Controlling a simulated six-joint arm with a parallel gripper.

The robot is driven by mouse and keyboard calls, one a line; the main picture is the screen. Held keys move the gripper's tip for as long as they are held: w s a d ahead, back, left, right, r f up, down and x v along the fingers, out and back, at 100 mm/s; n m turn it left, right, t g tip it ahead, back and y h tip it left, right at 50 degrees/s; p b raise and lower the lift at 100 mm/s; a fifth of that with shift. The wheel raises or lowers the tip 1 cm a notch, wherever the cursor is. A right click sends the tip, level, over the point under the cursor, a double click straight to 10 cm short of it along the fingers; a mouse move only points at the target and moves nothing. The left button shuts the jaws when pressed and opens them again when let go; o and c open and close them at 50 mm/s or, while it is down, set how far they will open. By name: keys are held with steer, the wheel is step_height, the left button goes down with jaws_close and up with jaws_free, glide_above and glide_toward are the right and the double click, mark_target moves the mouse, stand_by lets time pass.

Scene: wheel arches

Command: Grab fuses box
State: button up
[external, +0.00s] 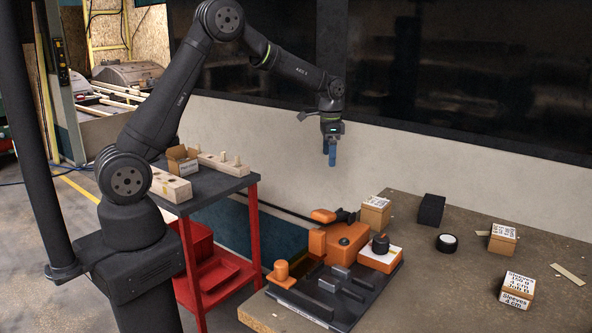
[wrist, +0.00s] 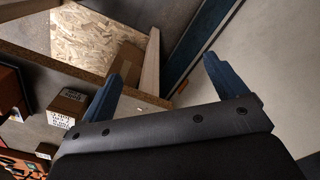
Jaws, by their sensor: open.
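My gripper (external: 332,158) hangs in the air in the external view, above and left of the workbench, fingers pointing down. In the wrist view its blue fingers (wrist: 168,68) are spread apart with nothing between them. Three small labelled cardboard boxes sit on the bench: one behind the orange tool (external: 375,214), one at the right (external: 502,239) and one nearer the front right (external: 516,290). The front one reads "Sleeves"; I cannot read which is the fuses box. A labelled box (wrist: 67,107) also shows at the left of the wrist view.
An orange and black machine (external: 338,245) takes up the bench's left part. A black block (external: 430,210) and a round black-and-white roll (external: 447,243) stand near the boxes. A red cart (external: 215,240) with wooden blocks is beside my base. The bench's front middle is clear.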

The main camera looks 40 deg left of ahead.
steer(key=shift+o, duration=0.2)
steer(key=shift+o, duration=0.9)
steer(key=m+h, duration=0.3)
steer(key=m, duration=0.4)
glide_toward(433, 200)
steer(key=x, duration=0.6)
steer(key=shift+s+a, duration=0.2)
steer(key=shift+s, duration=0.15)
steer(key=shift+w+d+x, duration=0.1)
steer(key=shift+d+x, duration=0.05)
steer(key=shift+x, duration=1.4)
steer(key=shift+w+d+x, duration=0.1)
steer(key=shift+w+x, duration=0.05)
steer(key=shift+x, duration=1.4)
steer(key=shift+r, duration=0.1)
steer(key=c, duration=1.1)
